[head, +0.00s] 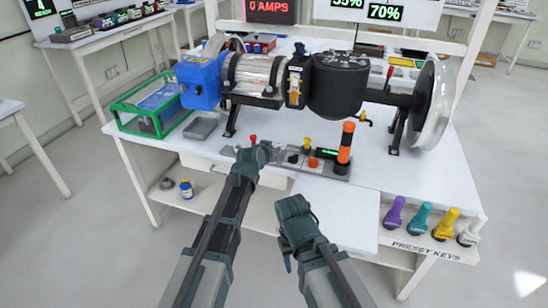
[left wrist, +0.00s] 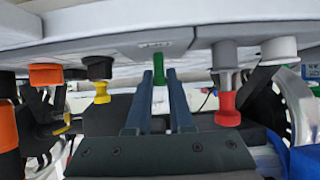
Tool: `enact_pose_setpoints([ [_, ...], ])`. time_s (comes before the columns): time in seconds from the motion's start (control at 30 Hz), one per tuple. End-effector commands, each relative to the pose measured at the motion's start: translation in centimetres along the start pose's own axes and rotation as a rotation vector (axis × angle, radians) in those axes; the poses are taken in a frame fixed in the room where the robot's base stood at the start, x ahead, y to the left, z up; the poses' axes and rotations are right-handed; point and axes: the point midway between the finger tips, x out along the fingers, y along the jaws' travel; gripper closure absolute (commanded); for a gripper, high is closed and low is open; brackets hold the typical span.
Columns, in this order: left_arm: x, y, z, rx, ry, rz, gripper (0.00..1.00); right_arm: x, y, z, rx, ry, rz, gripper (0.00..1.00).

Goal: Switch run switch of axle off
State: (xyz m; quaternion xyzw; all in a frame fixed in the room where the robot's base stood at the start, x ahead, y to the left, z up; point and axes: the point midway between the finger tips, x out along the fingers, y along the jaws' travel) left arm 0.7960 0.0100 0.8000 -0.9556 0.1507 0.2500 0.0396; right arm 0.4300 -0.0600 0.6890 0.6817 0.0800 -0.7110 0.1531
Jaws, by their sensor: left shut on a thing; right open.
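The axle rig (head: 262,75) stands on the white bench, with its grey control panel (head: 328,170) at the front edge. My left gripper (head: 262,150) is at the left part of this panel. In the left wrist view, which appears upside down, its two fingers (left wrist: 160,82) are closed around a green switch lever (left wrist: 159,65), which I take as the run switch. The gripper hides this lever in the head view. My right gripper (head: 290,205) is open and empty, lower and in front of the bench; its fingertips are hard to make out.
A red knob (head: 253,138), a yellow knob (head: 307,142), an orange button (head: 313,162) and an orange-and-black handle (head: 346,143) stand close by on the panel. Several coloured preset keys (head: 420,218) sit at the bench's lower right. A green-framed box (head: 150,105) is at the left.

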Motion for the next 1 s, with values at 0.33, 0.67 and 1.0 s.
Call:
enact_pose_setpoints([
  [0.33, -0.4, 0.1, 1.1, 0.000, 0.167, 0.003, 1.00, 4.1, -0.4, -0.2, 0.000, 0.000, 0.000, 0.50],
  [0.67, -0.6, 0.1, 0.9, 0.001, 0.217, 0.003, 1.00, 4.8, -0.5, -0.3, 0.000, 0.000, 0.000, 0.50],
  [1.0, -0.6, 0.1, 0.8, 0.001, 0.219, 0.003, 1.00, 4.8, -0.5, -0.3, 0.000, 0.000, 0.000, 0.50],
])
